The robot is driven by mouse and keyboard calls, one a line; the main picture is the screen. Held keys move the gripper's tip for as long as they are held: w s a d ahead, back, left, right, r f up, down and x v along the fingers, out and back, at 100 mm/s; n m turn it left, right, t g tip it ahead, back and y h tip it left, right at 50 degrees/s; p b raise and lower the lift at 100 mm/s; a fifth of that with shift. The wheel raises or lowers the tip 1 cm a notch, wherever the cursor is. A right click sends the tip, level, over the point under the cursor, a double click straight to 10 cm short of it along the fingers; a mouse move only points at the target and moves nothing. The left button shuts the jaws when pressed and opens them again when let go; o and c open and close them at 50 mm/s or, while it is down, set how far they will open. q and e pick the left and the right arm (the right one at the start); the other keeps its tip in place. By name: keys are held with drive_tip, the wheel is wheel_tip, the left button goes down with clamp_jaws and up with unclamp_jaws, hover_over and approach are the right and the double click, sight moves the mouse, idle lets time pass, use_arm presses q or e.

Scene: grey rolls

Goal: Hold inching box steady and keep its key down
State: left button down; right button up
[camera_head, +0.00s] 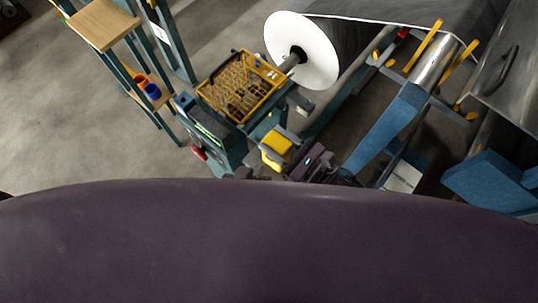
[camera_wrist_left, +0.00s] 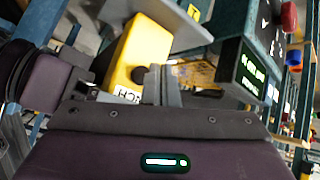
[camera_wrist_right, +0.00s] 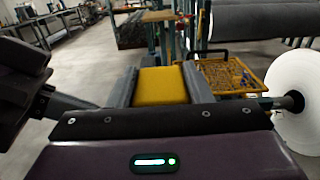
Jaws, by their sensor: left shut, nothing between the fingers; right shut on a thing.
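The inching box is yellow; in the right wrist view (camera_wrist_right: 161,88) it sits between the two grey fingers of my right gripper (camera_wrist_right: 160,72), which is shut on it. In the left wrist view the box (camera_wrist_left: 148,42) is tilted and shows part of a label. My left gripper (camera_wrist_left: 156,76) is shut and empty, its fingertips close against the box's face. A small dark round part, perhaps the key (camera_wrist_left: 138,74), is beside those fingertips; I cannot tell whether it is down. In the head view the box (camera_head: 277,144) is above my purple body, which hides much of my arms.
A console (camera_head: 218,138) with a green display and red button (camera_head: 198,153) stands left of the box. A yellow wire basket (camera_head: 240,86) is behind it. Open floor (camera_head: 70,130) lies left.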

use_arm(q)
drive_tip(key=shift+s+a, duration=0.6)
drive_tip(key=shift+s, duration=0.3)
drive_tip(key=shift+s+a, duration=0.6)
drive_tip(key=shift+s, duration=0.25)
use_arm(e)
drive_tip(key=shift+d, duration=0.1)
drive_tip(key=o, duration=1.3)
drive_tip(key=shift+w, duration=0.1)
